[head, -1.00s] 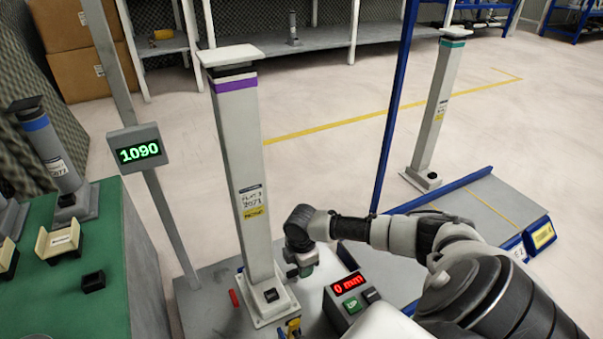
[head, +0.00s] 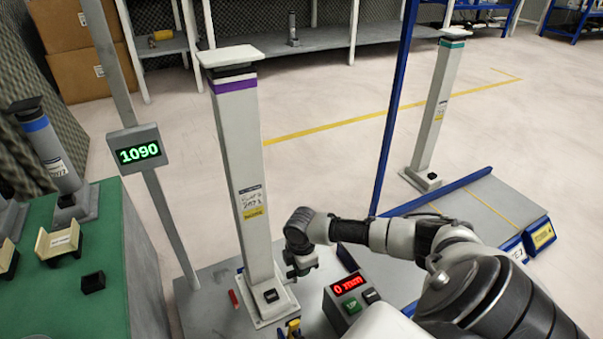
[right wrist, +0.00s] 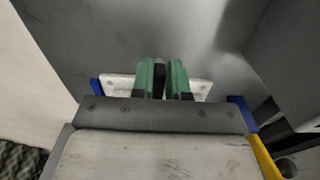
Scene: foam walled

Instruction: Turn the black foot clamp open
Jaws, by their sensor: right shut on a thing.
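A tall white post (head: 238,170) with a purple band stands upright on a white foot plate on the grey platform. A small black block (head: 271,296) sits on the front of its foot. My right gripper (head: 301,270) is low at the right side of the post, next to the foot. In the right wrist view, the green fingers of my right gripper (right wrist: 166,78) are close together with a narrow black piece, the black foot clamp (right wrist: 158,82), between them. The head view hides the clamp in the grip. My left gripper is not in view.
A control box (head: 351,300) reading 0 mm stands close to the right of the gripper. A display (head: 138,149) reading 1090 hangs on a grey pole at left. A green-topped bench (head: 85,300) is at left.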

